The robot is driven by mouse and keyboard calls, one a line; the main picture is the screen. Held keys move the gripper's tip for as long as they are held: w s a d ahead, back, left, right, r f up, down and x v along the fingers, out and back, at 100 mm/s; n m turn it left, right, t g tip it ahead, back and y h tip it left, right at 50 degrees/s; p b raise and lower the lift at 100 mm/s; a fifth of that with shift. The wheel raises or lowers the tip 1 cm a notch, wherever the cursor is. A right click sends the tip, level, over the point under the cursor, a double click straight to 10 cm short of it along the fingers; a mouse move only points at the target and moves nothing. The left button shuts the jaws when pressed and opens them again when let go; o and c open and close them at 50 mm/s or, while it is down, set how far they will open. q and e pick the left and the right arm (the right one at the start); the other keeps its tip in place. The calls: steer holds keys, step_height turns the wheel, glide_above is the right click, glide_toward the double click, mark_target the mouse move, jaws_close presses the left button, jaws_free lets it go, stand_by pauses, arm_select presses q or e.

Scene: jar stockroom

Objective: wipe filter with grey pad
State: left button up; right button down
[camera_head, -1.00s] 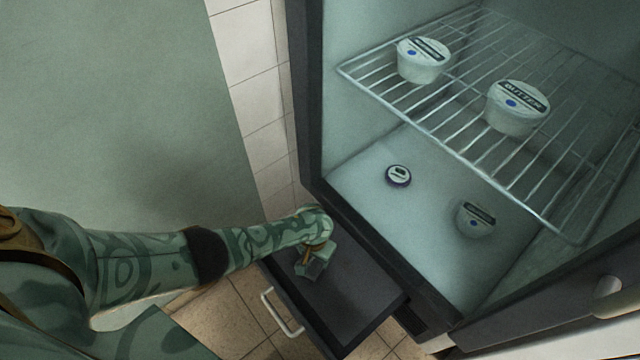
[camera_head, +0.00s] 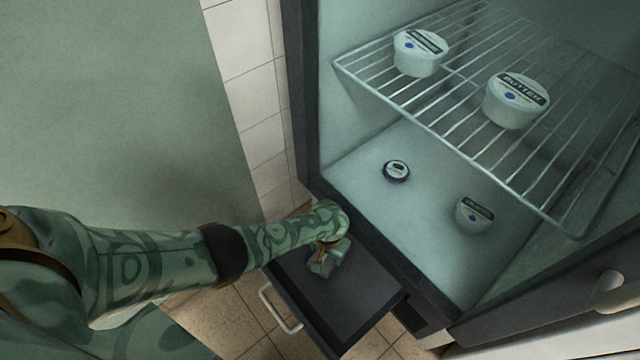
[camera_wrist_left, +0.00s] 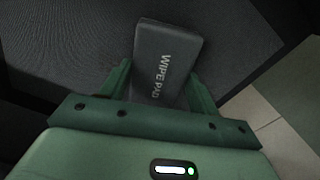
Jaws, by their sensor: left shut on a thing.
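The filter (camera_head: 345,300) is the dark flat panel in the pulled-out drawer below the fridge. It also fills much of the left wrist view (camera_wrist_left: 60,50). The grey pad (camera_wrist_left: 168,60), lettered "WIPE PAD", is between the fingers of my left gripper (camera_wrist_left: 160,92), which is shut on it. In the head view my left gripper (camera_head: 325,262) is over the back left part of the filter. I cannot tell whether the pad touches the filter. My right gripper does not show.
The open fridge holds two butter tubs (camera_head: 421,53) (camera_head: 516,100) on a wire shelf (camera_head: 455,125). A small round jar (camera_head: 396,171) and another tub (camera_head: 474,214) are on its floor. The drawer has a pale handle (camera_head: 279,310). The fridge door (camera_head: 560,315) is at lower right.

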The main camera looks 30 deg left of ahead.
arm_select(q)
steer(key=shift+s+d+f, duration=0.1)
steer(key=shift+s+d, duration=0.15)
steer(key=shift+d, duration=0.4)
steer(key=shift+s+d, duration=0.3)
steer(key=shift+d, duration=0.35)
steer(key=shift+s+d+f, duration=0.1)
steer(key=shift+s+d, duration=0.15)
steer(key=shift+d, duration=0.4)
steer(key=shift+s+d+r+p, duration=0.15)
steer(key=shift+s+d, duration=0.2)
steer(key=shift+d, duration=0.7)
steer(key=shift+s+d+p, duration=0.15)
steer(key=shift+s+d, duration=0.2)
steer(key=shift+d, duration=0.75)
steer(key=shift+s+d+r+p, duration=0.15)
steer(key=shift+s+d, duration=0.2)
steer(key=shift+d, duration=0.7)
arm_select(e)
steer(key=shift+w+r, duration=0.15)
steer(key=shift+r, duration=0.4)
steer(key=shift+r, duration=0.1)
